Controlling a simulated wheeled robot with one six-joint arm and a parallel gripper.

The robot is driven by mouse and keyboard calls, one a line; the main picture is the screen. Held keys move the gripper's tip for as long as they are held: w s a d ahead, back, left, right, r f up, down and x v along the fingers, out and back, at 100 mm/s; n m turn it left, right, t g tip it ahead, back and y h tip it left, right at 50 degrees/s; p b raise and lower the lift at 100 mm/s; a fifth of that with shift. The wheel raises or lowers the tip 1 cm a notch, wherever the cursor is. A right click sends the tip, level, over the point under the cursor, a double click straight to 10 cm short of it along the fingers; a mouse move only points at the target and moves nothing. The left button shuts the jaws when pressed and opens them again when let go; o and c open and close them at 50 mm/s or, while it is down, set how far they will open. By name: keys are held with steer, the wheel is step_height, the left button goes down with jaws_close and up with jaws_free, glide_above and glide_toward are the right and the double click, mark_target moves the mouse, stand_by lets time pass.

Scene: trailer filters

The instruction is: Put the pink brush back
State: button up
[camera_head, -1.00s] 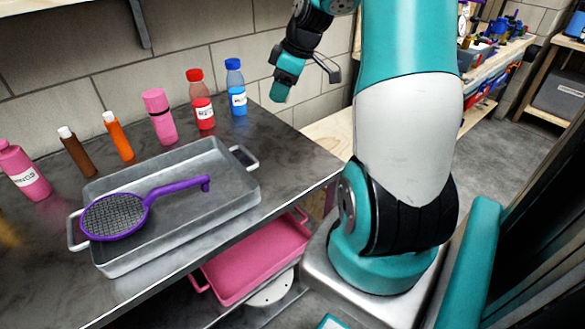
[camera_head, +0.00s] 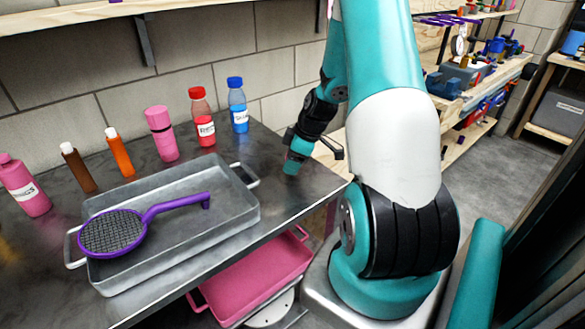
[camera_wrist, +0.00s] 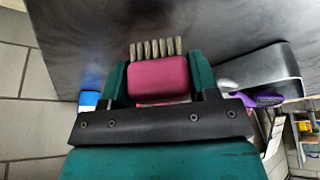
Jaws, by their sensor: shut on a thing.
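My gripper (camera_head: 292,165) hangs low at the back right edge of the dark table (camera_head: 290,190), to the right of the blue-capped bottle. In the wrist view its two teal fingers (camera_wrist: 159,84) are shut on the pink brush (camera_wrist: 158,79). The brush has a pink block body and a row of pale bristles that points away from the gripper. In the head view the brush cannot be made out behind the gripper.
A grey metal tray (camera_head: 225,220) on the table holds a purple-handled strainer (camera_head: 150,215). Bottles, including a red one (camera_head: 202,118) and a blue-capped one (camera_head: 238,105), stand along the wall. A pink tray (camera_head: 262,272) lies below. A wooden shelf (camera_head: 70,14) is above.

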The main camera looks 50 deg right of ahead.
steer(key=shift+f, duration=1.4)
steer(key=shift+f, duration=0.1)
steer(key=o, duration=0.9)
steer(key=v, duration=1.2)
steer(key=w+a+r+g+y, duration=0.15)
steer(key=a+r, duration=0.25)
steer(key=a, duration=0.6)
steer(key=w+a+r, duration=0.2)
steer(key=a+r, duration=0.2)
steer(key=a, duration=0.7)
steer(key=s+a+r, duration=0.1)
steer(key=s+a, duration=0.4)
steer(key=a, duration=0.1)
steer(key=s+a+r+g, duration=0.1)
steer(key=s+a+r, duration=0.1)
steer(key=s+a, duration=0.3)
steer(key=s+a+r+g, duration=0.1)
steer(key=s+a, duration=0.4)
steer(key=a, duration=0.3)
steer(key=shift+a+r+n+y, duration=0.15)
steer(key=shift+r+n+y, duration=0.15)
steer(key=shift+r, duration=0.1)
